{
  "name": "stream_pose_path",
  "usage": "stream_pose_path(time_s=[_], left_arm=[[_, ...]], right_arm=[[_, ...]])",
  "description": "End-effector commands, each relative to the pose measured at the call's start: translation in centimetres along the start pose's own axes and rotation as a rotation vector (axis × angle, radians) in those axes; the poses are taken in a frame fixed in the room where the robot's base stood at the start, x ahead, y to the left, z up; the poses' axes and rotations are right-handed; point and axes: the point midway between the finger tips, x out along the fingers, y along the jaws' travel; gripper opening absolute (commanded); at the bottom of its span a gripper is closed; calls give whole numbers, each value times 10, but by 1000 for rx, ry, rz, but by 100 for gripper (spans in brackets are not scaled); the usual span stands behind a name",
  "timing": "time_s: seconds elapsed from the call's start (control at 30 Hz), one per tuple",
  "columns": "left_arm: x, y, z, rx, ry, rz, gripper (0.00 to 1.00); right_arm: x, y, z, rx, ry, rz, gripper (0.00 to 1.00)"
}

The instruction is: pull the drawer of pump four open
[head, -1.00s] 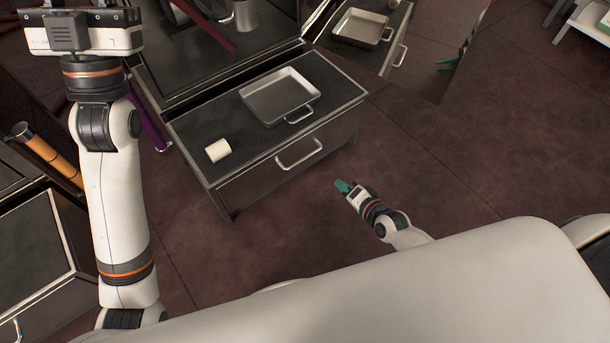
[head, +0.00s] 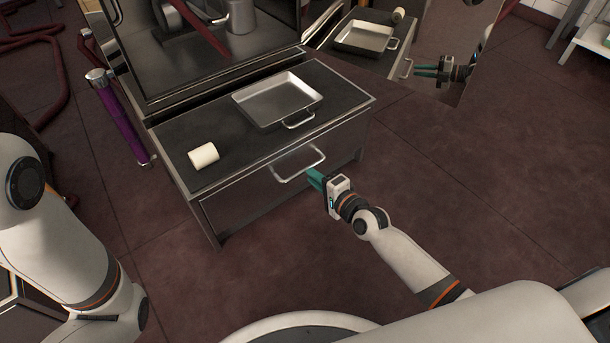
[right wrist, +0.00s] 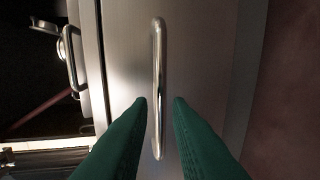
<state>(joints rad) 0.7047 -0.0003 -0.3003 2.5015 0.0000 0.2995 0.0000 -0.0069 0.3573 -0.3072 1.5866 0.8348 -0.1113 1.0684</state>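The drawer (head: 262,190) is a dark metal front under a cabinet top, closed, with a silver bar handle (head: 298,164). No number shows on it. My right gripper (head: 314,178), with teal fingers, is just in front of the handle's right end. In the right wrist view, the handle (right wrist: 158,85) stands upright in the picture and its lower part lies between the two open fingertips (right wrist: 159,100). I see a gap on both sides of the bar. My left gripper is out of view; only my left arm shows at the left edge.
A mirror-like panel (head: 445,45) reflects the tray and gripper. The floor (head: 480,190) in front and to the right is clear.

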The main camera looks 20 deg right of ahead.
Motion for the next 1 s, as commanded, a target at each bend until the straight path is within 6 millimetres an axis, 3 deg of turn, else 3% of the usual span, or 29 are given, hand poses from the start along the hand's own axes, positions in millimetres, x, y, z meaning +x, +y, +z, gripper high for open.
stream_pose_path(time_s=[0.1,0.3,0.67,0.77,1.0], left_arm=[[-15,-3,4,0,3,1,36],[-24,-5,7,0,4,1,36],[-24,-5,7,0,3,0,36],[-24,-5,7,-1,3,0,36],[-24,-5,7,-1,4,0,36]], right_arm=[[24,-3,0,1,0,3,18],[44,-2,0,0,-1,1,18],[47,0,0,-1,0,-1,18],[47,0,0,-1,0,-1,1],[47,0,0,-1,0,-1,0]])
